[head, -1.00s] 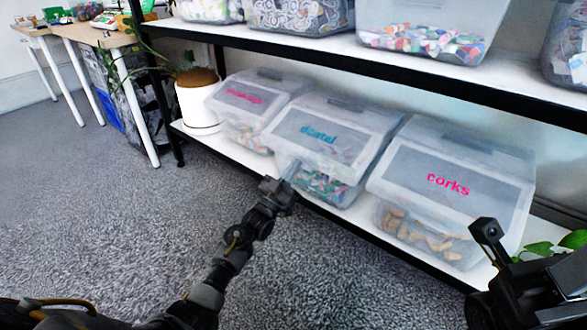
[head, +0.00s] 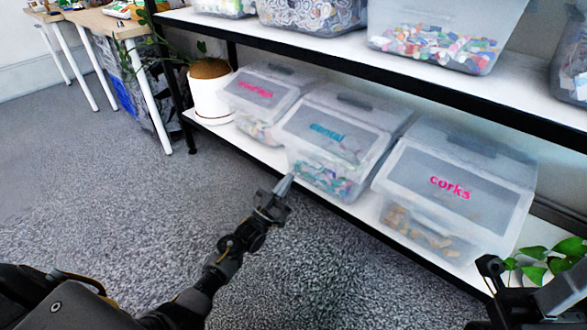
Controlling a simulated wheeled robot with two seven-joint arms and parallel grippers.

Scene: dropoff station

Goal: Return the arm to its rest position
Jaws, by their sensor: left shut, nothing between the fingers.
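My left arm reaches up from the bottom of the head view. Its gripper (head: 283,187) is shut and empty, with the fingers pointing up and away. The fingertips show in front of the shelf edge, near the lower left of the bin labelled "dental" (head: 350,157). I cannot tell for sure whether they touch anything. Part of my right arm (head: 530,300) shows at the bottom right corner; its fingertips cannot be made out.
A black-framed shelf (head: 350,213) holds lidded clear bins, including "corks" (head: 450,195) and a pink-labelled bin (head: 262,98). A white plant pot (head: 210,97) stands at its left end. Tables (head: 110,25) stand at back left. Grey carpet (head: 110,210) is clear at left.

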